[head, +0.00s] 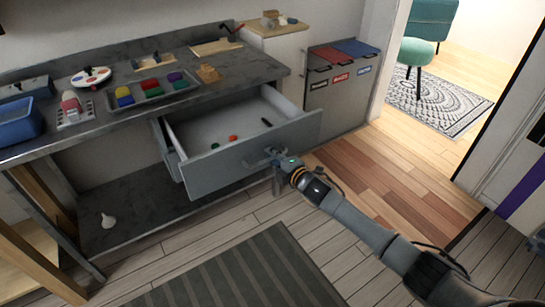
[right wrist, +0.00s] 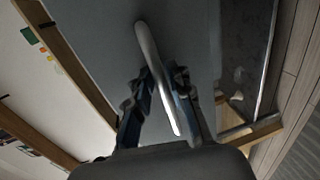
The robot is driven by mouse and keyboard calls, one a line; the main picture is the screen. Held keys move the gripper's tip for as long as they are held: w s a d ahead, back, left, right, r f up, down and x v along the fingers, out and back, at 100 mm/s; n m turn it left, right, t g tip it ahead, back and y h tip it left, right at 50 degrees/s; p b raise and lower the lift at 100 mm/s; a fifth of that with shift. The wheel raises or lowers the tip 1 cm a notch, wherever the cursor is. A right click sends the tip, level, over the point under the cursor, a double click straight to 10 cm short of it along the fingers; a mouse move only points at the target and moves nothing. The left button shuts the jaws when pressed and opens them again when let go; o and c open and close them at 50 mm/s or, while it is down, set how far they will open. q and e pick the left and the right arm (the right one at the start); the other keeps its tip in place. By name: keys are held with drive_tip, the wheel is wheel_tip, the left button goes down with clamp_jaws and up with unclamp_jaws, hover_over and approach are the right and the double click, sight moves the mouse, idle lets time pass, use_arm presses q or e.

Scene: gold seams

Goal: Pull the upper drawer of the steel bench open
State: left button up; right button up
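The upper drawer (head: 225,155) of the steel bench (head: 130,62) stands well open, its grey front far out from the bench. Inside show a red piece, a green piece and a dark slim item. My right gripper (head: 275,160) is at the handle on the drawer front. In the right wrist view the curved metal handle (right wrist: 147,45) passes between the two fingers of my right gripper (right wrist: 160,88), which look closed on it. The head view hides most of the handle behind the gripper. My left gripper is not in view.
A tray of coloured blocks (head: 152,91), a blue bin (head: 18,122) and small tools lie on the bench top. A white bulb-like item (head: 108,221) lies on the lower shelf. Labelled bins (head: 340,88) stand right of the drawer. Floor before the drawer is clear, with a striped mat (head: 240,272).

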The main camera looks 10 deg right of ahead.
drive_tip(key=shift+s+d, duration=0.1)
drive_tip(key=shift+s, duration=0.35)
drive_tip(key=v, duration=1.1)
